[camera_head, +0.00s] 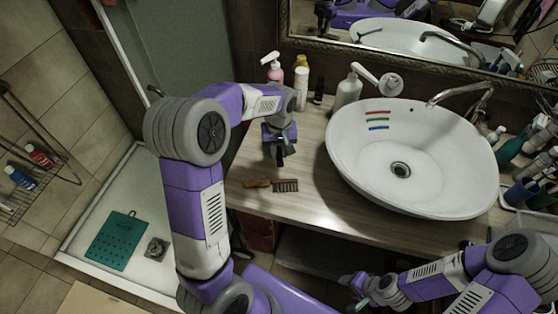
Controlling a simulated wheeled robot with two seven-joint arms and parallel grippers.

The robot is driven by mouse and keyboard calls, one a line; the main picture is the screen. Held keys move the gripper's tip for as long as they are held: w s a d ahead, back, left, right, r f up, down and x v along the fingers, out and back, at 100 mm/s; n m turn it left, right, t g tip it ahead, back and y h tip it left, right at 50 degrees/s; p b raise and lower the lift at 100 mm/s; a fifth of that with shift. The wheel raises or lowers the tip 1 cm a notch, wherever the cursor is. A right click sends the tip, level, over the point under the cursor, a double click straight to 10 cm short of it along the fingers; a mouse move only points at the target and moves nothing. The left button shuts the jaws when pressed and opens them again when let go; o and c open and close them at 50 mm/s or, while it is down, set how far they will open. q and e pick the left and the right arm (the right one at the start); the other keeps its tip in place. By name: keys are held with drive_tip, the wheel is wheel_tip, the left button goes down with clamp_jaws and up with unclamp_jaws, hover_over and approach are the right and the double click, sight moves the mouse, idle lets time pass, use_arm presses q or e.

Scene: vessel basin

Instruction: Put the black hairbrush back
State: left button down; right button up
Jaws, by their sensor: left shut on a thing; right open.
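My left gripper (280,155) points down over the wooden counter (308,215), left of the basin. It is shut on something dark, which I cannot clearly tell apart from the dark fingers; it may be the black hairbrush. A brush with an orange-brown handle and dark bristles (285,186) lies on the counter just below the gripper in the picture. My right gripper (352,291) is open and looks empty, low in front of the counter.
A white oval basin (440,200) with a faucet (462,95) fills the counter's right part. A pink pump bottle (274,73), a yellow-white bottle (301,88) and a white bottle (347,93) stand at the back. Cups and bottles crowd the far right. Counter left of the basin is mostly clear.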

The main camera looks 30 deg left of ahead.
use_arm(q)
wheel_tip(320, 180, down, 5)
drive_tip(key=shift+b, duration=0.55)
drive_tip(key=shift+f, duration=0.2)
drive_tip(key=c, duration=1)
unclamp_jaws()
drive_tip(key=shift+r, duration=0.1)
drive_tip(key=shift+r, duration=0.35)
wheel_tip(320, 180, up, 12)
drive_tip(key=p, duration=0.2)
drive_tip(key=shift+s+d+f+p, duration=0.1)
drive_tip(key=shift+f+p, duration=0.15)
drive_tip(key=shift+p, duration=0.15)
